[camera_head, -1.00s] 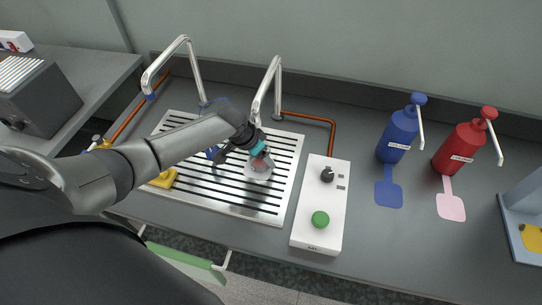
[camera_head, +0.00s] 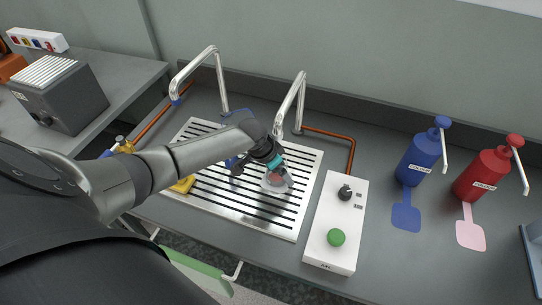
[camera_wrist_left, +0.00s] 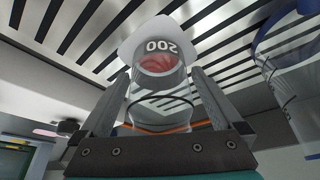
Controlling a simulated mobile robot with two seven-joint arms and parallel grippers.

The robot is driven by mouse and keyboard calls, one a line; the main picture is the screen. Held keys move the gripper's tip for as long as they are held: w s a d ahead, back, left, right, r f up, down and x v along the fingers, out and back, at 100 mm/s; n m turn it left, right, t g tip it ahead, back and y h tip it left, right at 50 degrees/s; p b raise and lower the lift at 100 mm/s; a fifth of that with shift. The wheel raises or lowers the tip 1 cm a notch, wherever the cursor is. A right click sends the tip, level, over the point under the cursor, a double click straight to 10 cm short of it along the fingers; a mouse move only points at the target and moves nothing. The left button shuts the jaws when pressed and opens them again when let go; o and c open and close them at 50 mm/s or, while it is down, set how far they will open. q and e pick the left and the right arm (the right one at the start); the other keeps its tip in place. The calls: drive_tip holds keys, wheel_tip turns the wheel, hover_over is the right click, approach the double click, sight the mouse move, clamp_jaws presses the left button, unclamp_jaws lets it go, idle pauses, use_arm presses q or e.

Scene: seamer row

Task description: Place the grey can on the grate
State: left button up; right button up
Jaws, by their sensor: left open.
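The slotted metal grate (camera_head: 225,205) lies in the counter in the head view. Whether the can touches the grate is hard to tell. My right gripper is out of view.
Two curved taps (camera_head: 301,90) rise behind the grate. A white control box (camera_head: 338,215) with a green button (camera_head: 336,237) stands to its right. A yellow item (camera_head: 183,184) sits on the left. Blue (camera_head: 421,155) and red (camera_head: 482,175) pump bottles stand farther right.

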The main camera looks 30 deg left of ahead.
use_arm(q)
drive_tip(key=shift+s+a+r, duration=0.1)
drive_tip(key=shift+r, duration=0.25)
drive_tip(key=s+a, duration=0.1)
drive_tip(key=s, duration=0.2)
drive_tip(key=s+a+p, duration=0.1)
drive_tip(key=s, duration=0.3)
drive_tip(key=s+a+p, duration=0.1)
drive_tip(key=s+a, duration=0.1)
drive_tip(key=s, duration=0.2)
drive_tip(key=shift+s+a+r, duration=0.1)
drive_tip(key=shift+s+r, duration=0.15)
drive_tip(key=shift+r, duration=0.05)
idle(1.7)
